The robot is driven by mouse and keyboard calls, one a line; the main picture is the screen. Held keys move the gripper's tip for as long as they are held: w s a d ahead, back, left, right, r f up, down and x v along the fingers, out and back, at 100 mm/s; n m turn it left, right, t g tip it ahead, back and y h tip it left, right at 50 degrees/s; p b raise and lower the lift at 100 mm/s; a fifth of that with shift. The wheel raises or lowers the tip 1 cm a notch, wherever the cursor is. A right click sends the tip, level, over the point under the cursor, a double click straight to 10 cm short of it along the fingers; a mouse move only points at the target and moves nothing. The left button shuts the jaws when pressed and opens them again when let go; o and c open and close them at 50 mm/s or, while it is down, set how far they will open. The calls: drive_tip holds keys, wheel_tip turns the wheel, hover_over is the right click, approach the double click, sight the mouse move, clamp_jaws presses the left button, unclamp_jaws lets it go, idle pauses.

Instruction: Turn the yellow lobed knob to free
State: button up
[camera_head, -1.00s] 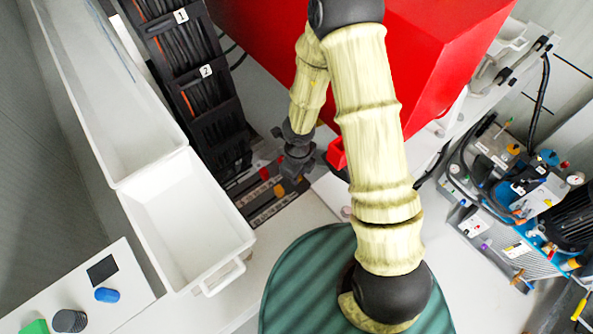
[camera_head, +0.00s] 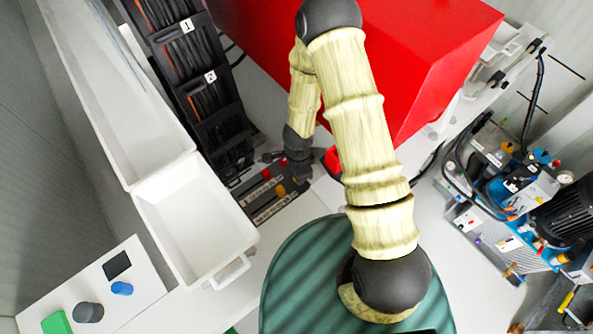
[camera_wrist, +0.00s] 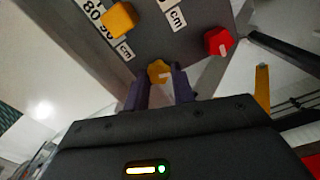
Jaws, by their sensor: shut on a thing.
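The yellow lobed knob (camera_wrist: 158,71) shows between the fingertips of my gripper (camera_wrist: 160,82) in the wrist view. My gripper is shut on it, with one dark finger on each side. The fingers and palm hide the knob's lower part and base. In the head view my gripper (camera_head: 301,176) is at the right end of the dark knob panel (camera_head: 262,200), and the held knob cannot be made out there.
A square orange-yellow knob (camera_wrist: 119,20) and a red knob (camera_wrist: 218,41) stand close by. A yellow bar (camera_wrist: 262,88) is at the right. A large red box (camera_head: 400,60) rises behind the arm. White bins (camera_head: 195,215) stand left of the panel.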

drive_tip(key=shift+s+a+n, duration=0.1)
drive_tip(key=shift+s+n, duration=0.05)
drive_tip(key=shift+n, duration=0.7)
drive_tip(key=shift+s+a+n, duration=0.1)
drive_tip(key=shift+n, duration=0.75)
drive_tip(key=o, duration=1)
drive_tip(key=shift+w+d, duration=0.1)
drive_tip(key=shift+w, duration=0.05)
drive_tip(key=shift+r, duration=0.5)
wheel_tip(320, 180, up, 16)
drive_tip(key=p, duration=0.2)
drive_tip(key=shift+r, duration=0.2)
